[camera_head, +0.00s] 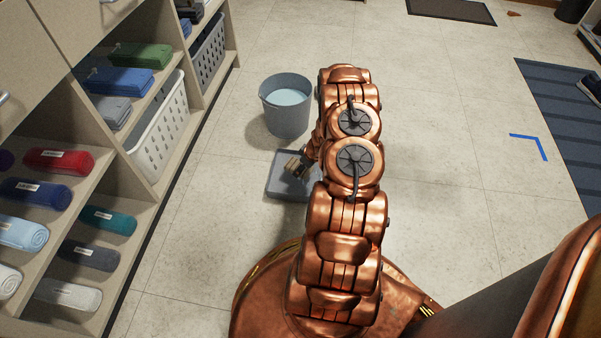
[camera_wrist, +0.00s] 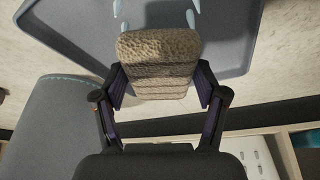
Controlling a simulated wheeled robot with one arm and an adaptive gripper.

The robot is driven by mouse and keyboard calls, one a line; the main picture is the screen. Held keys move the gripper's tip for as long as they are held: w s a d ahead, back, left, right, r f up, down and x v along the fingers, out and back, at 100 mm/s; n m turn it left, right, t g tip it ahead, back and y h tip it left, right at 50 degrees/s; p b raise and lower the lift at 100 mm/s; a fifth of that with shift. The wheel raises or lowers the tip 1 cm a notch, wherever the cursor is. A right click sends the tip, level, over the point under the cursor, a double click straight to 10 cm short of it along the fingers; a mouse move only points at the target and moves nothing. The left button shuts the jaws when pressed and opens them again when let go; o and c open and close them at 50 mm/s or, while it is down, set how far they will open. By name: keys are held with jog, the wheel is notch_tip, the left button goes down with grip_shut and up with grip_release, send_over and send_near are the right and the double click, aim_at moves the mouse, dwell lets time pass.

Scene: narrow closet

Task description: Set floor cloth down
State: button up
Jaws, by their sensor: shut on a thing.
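The floor cloth (camera_wrist: 158,62) is a tan, rough-textured folded bundle between my two fingers in the wrist view. My gripper (camera_wrist: 160,90) is shut on it, one finger at each side. In the head view the cloth (camera_head: 293,164) shows as a small tan patch at my gripper (camera_head: 303,166), over the grey tray. The tray (camera_head: 279,187) is shallow and lies on the floor, partly hidden by my arm. In the wrist view the tray (camera_wrist: 243,45) lies behind the cloth. I cannot tell whether the cloth touches it.
A grey bucket (camera_head: 286,118) with pale blue liquid stands just behind the tray. Shelves with rolled towels (camera_head: 58,161) and a white basket (camera_head: 160,130) line the left. A striped blue mat (camera_head: 560,110) and blue floor tape (camera_head: 541,147) lie right. Floor between is clear.

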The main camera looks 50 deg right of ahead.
jog(key=shift+w, duration=0.45)
jog(key=shift+f+b, duration=1)
jog(key=shift+f, duration=0.7)
jog(key=shift+f, duration=0.2)
jog(key=o, duration=1.3)
jog(key=shift+r, duration=0.1)
